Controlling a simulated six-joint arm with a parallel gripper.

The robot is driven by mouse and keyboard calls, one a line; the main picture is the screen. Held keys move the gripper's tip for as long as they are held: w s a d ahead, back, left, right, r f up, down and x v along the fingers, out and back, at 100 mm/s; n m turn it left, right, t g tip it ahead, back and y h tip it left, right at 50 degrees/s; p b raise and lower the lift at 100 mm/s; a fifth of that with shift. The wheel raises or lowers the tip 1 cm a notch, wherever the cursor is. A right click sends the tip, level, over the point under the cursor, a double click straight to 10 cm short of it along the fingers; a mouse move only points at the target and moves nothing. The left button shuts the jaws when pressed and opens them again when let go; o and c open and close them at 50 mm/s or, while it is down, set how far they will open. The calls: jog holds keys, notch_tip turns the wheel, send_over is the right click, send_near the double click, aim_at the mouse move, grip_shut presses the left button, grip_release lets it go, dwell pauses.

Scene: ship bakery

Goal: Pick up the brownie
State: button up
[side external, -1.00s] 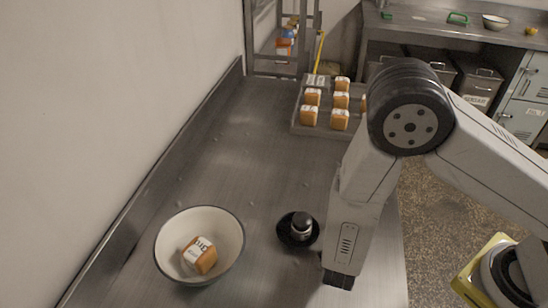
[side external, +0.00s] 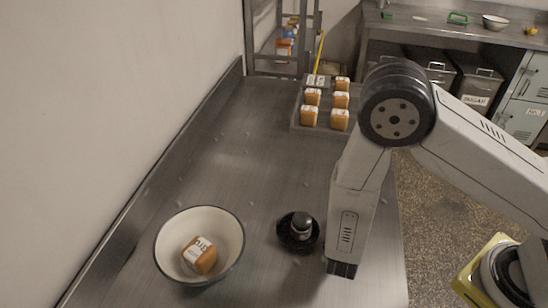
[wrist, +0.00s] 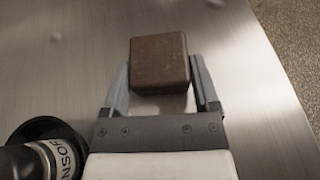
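The brownie (wrist: 159,62) is a dark brown block with rounded corners, seen in the wrist view at the far end of my gripper. My gripper (wrist: 161,66) has one finger on each side of it, with narrow gaps showing near the block's lower corners, so it looks open around the block. Steel counter surface shows around the brownie. In the side external view my gripper (side external: 341,270) points down close to the counter (side external: 250,150), right of the black dish. The brownie is hidden there.
A white bowl (side external: 170,248) with a labelled orange-brown block (side external: 199,255) stands at left. A black dish with a dark jar (side external: 302,225) stands close to my gripper, also in the wrist view (wrist: 32,160). A tray (side external: 315,131) of similar blocks sits at the back.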

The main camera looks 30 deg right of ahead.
jog(key=c, duration=0.7)
jog(key=shift+o, duration=0.2)
jog(key=shift+r, duration=0.2)
jog(key=shift+r, duration=4.8)
